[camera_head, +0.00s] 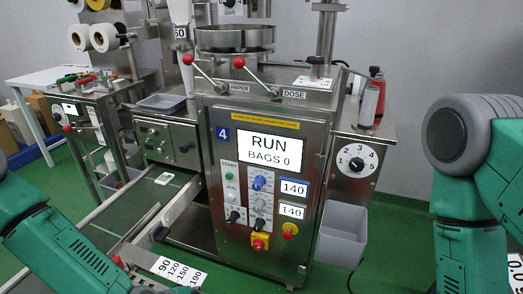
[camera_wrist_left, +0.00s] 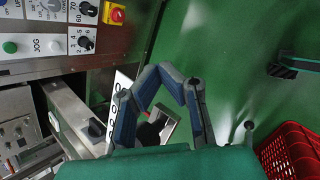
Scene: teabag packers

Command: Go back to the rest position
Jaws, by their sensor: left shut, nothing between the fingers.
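In the wrist view my left gripper (camera_wrist_left: 172,78) has its two blue-padded fingers bent towards each other, with nothing held between them. It is over the green floor and the lower front of the machine, with a dark knob and a numbered plate (camera_wrist_left: 122,88) seen behind it. In the head view my left arm comes in at the lower left and my right arm at the right edge. Neither gripper shows clearly there. The packing machine (camera_head: 228,225) stands in the middle, its screen (camera_head: 270,152) reading RUN, BAGS 0.
A green conveyor (camera_head: 130,205) carries a small white packet (camera_head: 164,178). A grey bin (camera_head: 342,235) hangs at the machine's right side. A number scale (camera_head: 178,270) sticks out low in front. A red crate (camera_wrist_left: 290,150) is at the wrist view's lower right. Green floor is open on the right.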

